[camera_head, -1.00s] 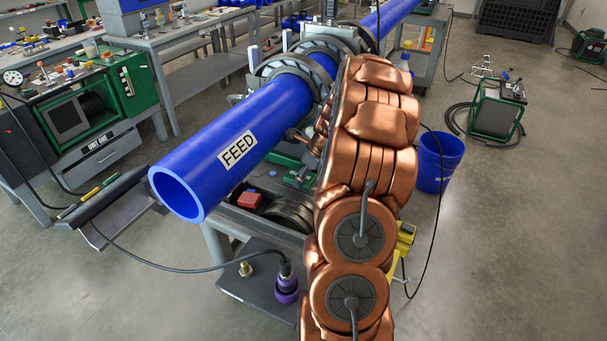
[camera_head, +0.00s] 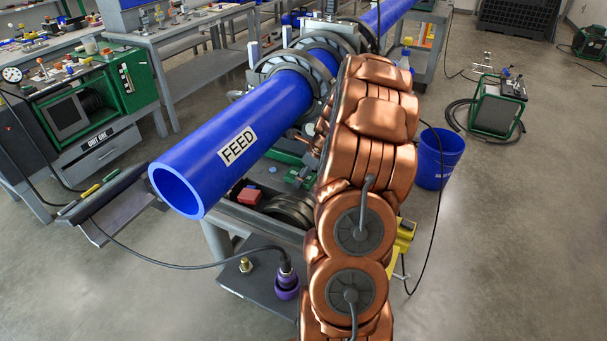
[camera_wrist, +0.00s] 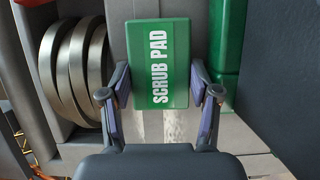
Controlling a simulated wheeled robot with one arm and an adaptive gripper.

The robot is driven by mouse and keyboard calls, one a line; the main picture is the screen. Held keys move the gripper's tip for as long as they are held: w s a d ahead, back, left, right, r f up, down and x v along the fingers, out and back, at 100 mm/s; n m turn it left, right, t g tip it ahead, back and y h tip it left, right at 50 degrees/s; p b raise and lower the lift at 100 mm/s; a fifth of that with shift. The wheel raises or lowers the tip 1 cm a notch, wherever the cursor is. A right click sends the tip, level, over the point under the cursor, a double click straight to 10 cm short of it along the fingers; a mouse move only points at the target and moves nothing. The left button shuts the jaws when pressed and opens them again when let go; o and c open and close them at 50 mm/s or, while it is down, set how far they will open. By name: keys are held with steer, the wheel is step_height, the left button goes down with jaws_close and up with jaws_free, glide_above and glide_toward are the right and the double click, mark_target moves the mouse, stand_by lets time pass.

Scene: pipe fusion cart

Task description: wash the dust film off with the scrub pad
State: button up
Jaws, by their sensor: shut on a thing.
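The green scrub pad (camera_wrist: 161,62), with its name in white letters, sits between the two fingers of my gripper (camera_wrist: 160,88) in the wrist view. The gripper is shut on the pad's sides. I cannot make out a dust film on the surfaces in view.
Steel rings (camera_wrist: 75,65) lie left of the pad; similar rings (camera_head: 290,212) show on the cart under the pipe. A red block (camera_head: 249,196) is beside them. A blue bucket (camera_head: 440,158) stands on the floor right of my arm. Open floor lies at the right.

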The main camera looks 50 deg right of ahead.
steer(key=shift+s+d+r+p, duration=0.1)
steer(key=shift+s+d+p, duration=0.15)
steer(key=shift+s, duration=0.45)
steer(key=shift+s+d+r+p, duration=0.1)
steer(key=shift+s+d, duration=0.1)
steer(key=shift+s, duration=0.45)
steer(key=shift+s+d+f, duration=0.1)
steer(key=shift+s+d, duration=0.1)
steer(key=shift+s, duration=0.45)
steer(key=shift+s+d+f, duration=0.1)
steer(key=shift+s+d, duration=0.05)
steer(key=shift+s, duration=0.45)
steer(key=shift+s+d+f, duration=0.1)
steer(key=shift+s+d, duration=0.1)
steer(key=shift+s, duration=0.45)
steer(key=shift+s+d+r+p, duration=0.1)
steer(key=shift+s+d+p, duration=0.3)
steer(key=shift+s, duration=1.2)
steer(key=shift+s+d+p, duration=0.25)
steer(key=shift+s+d, duration=0.3)
steer(key=shift+s, duration=1)
steer(key=shift+s+d+r+p, duration=0.1)
steer(key=shift+s+d+p, duration=0.3)
steer(key=shift+s, duration=1.2)
steer(key=shift+f, duration=0.15)
